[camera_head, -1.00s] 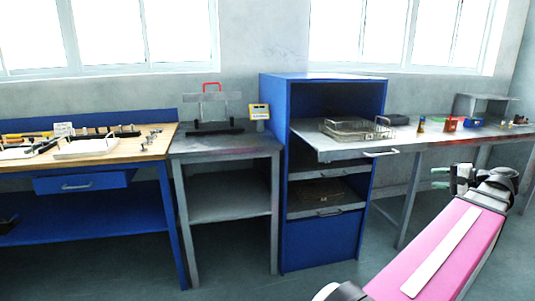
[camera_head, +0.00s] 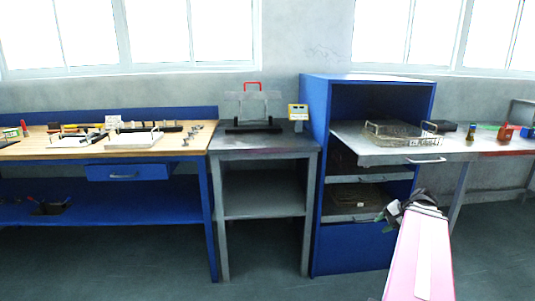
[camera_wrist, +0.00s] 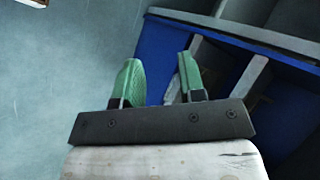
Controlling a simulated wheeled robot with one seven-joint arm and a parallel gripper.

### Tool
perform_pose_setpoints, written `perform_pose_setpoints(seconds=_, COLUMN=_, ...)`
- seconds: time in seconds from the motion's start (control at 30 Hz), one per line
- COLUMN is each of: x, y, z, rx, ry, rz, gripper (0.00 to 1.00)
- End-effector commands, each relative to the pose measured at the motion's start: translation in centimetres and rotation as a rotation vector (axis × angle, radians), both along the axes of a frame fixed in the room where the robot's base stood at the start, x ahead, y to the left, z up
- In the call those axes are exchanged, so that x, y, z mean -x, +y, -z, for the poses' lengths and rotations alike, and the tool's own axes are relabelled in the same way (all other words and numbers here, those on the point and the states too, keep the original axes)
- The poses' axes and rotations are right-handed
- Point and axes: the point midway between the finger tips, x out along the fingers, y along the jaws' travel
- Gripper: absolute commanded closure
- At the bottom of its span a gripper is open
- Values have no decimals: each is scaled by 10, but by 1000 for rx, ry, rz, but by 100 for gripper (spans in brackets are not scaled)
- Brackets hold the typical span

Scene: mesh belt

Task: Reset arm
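My gripper (camera_wrist: 160,82) shows two green fingers in the wrist view. They stand apart with nothing between them. Behind them are the blue cabinet's lower part and the grey floor. In the head view, my pink arm rises from the bottom right, and its end is in front of the blue cabinet (camera_head: 318,150), below the pulled-out shelf (camera_head: 372,157). The fingers are hard to make out there.
A wire mesh basket (camera_head: 402,133) sits on the pulled-out shelf. A grey table (camera_head: 268,143) with a press-like device stands left of the cabinet. A wooden workbench (camera_head: 60,150) with trays and tools is farther left. The floor (camera_head: 255,285) in front is clear.

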Motion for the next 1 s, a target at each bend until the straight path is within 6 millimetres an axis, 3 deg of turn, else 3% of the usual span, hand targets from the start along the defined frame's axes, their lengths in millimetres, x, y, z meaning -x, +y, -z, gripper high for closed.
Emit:
perform_pose_setpoints(seconds=0.1, x=-4, y=38, z=25, rx=70, ry=44, rz=-78, gripper=63)
perform_pose_setpoints(seconds=0.6, x=3, y=168, z=111, rx=406, ry=158, rz=-426, gripper=63)
perform_pose_setpoints(seconds=0.8, x=15, y=213, z=138, rx=546, ry=172, rz=-580, gripper=63)
perform_pose_setpoints(seconds=1.0, x=24, y=241, z=154, rx=649, ry=173, rz=-689, gripper=63)
